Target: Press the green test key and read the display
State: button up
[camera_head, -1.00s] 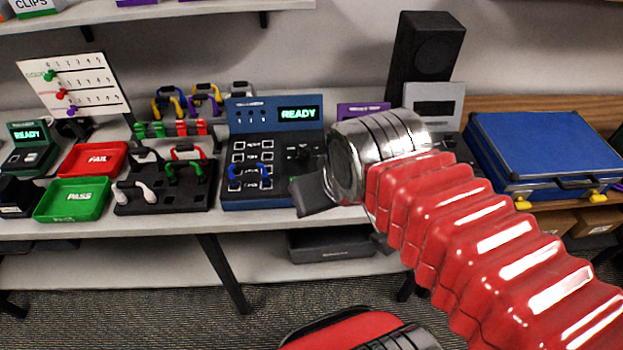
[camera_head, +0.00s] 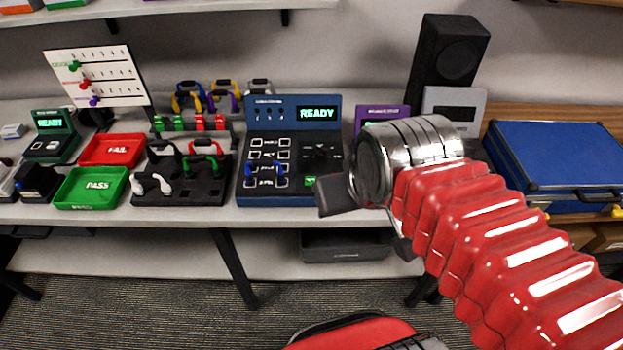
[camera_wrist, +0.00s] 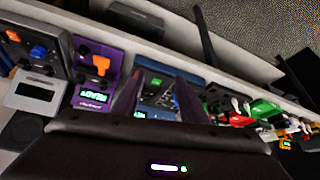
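The blue cable tester (camera_head: 290,104) stands on the bench. Its lit display (camera_head: 317,113) reads READY in green. The green test key (camera_head: 311,181) shows at the tester's lower right, just left of my gripper. A blue cable (camera_head: 265,171) sits on the tester's left sockets. My gripper (camera_head: 335,200) is at the bench's front edge, right of the key and apart from it; its far finger is mostly hidden in the head view. In the wrist view its two fingers (camera_wrist: 157,100) stand apart with nothing between them, and the tester (camera_wrist: 163,92) shows beyond.
Left of the tester are a black cable block (camera_head: 185,190), a red FAIL tray (camera_head: 112,150) and a green PASS tray (camera_head: 91,187). A purple device (camera_head: 382,115) is partly behind my arm. A blue case (camera_head: 555,155) lies at the right.

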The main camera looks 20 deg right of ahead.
grip_shut()
dwell(1.4)
